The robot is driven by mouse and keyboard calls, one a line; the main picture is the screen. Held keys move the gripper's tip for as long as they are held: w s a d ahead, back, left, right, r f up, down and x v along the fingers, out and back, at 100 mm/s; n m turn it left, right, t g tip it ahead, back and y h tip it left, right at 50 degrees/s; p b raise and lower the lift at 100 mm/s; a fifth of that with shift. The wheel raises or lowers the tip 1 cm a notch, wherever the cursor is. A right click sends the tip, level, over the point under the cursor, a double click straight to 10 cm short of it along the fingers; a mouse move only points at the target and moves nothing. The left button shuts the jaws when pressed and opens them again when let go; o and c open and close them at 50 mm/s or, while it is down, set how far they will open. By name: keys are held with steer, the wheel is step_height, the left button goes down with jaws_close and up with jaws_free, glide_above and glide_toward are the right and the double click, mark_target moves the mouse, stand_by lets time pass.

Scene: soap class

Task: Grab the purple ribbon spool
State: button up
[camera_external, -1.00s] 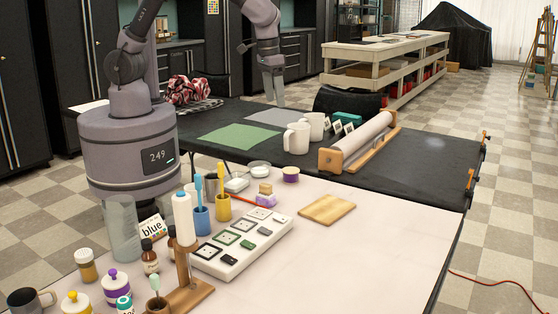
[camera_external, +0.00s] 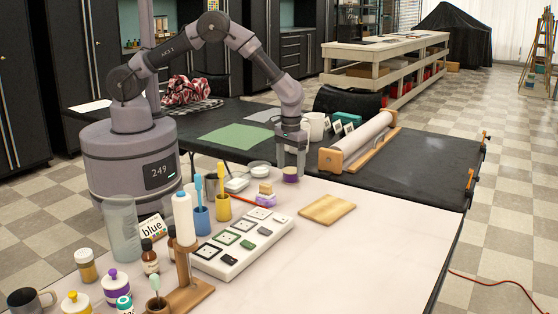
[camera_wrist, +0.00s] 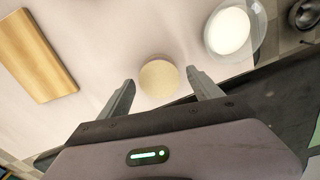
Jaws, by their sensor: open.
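In the wrist view a round tan disc (camera_wrist: 158,78), which looks like the spool's top, sits just beyond and between the fingertips. My gripper (camera_external: 291,163) is open and points down over the spool, its fingers partly hiding it in the external view. In the wrist view the two fingers (camera_wrist: 160,82) are spread apart, with nothing held. I cannot tell whether the fingertips reach below the spool's top.
A wooden board (camera_external: 327,208) lies to the right, also in the wrist view (camera_wrist: 36,55). A white dish (camera_wrist: 229,30) is near the spool.

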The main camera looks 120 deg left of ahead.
mark_target(291, 170)
step_height(291, 170, down, 3)
steer(key=shift+r, duration=0.2)
steer(key=shift+c, duration=0.6)
steer(key=c, duration=1.2)
